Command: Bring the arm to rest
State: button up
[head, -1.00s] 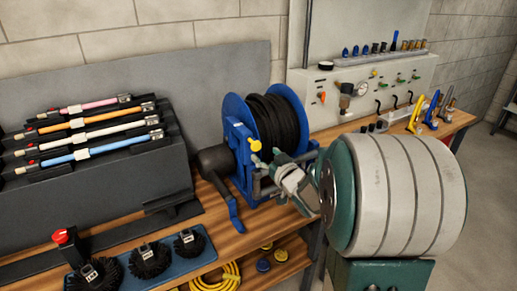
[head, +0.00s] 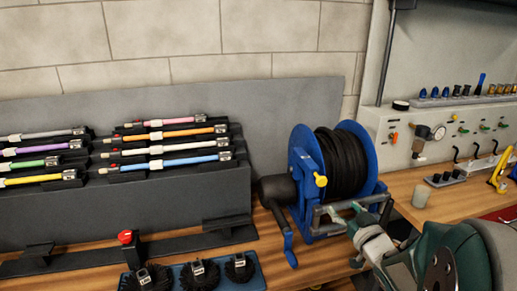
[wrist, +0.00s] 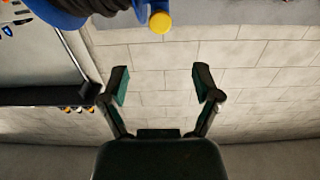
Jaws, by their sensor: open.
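My gripper (wrist: 161,84) is open, with its two dark fingers spread apart and nothing between them in the wrist view. In the head view my gripper (head: 352,212) is partly blurred against the front of a hose reel (head: 372,146). The reel is blue with black hose and a yellow knob (head: 320,181). In the wrist view, the blue reel edge and its yellow knob (wrist: 160,22) are at the top, beyond the fingertips. I cannot tell how far my gripper is from the reel frame. My arm (head: 440,262) is at the lower right.
A dark rack with coloured brush rods (head: 168,162) stands at the left. Several round black brushes (head: 240,268) sit on a blue tray. A red knob (head: 125,237) stands near them. A gauge panel (head: 470,130) and a beaker (head: 421,196) are at the right.

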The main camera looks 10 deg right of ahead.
jog(key=s+a+g, duration=1.2)
jog(key=s+a, duration=0.5)
jog(key=s, duration=0.3)
jog(key=shift+a+h, duration=0.25)
jog(key=shift+h, duration=0.05)
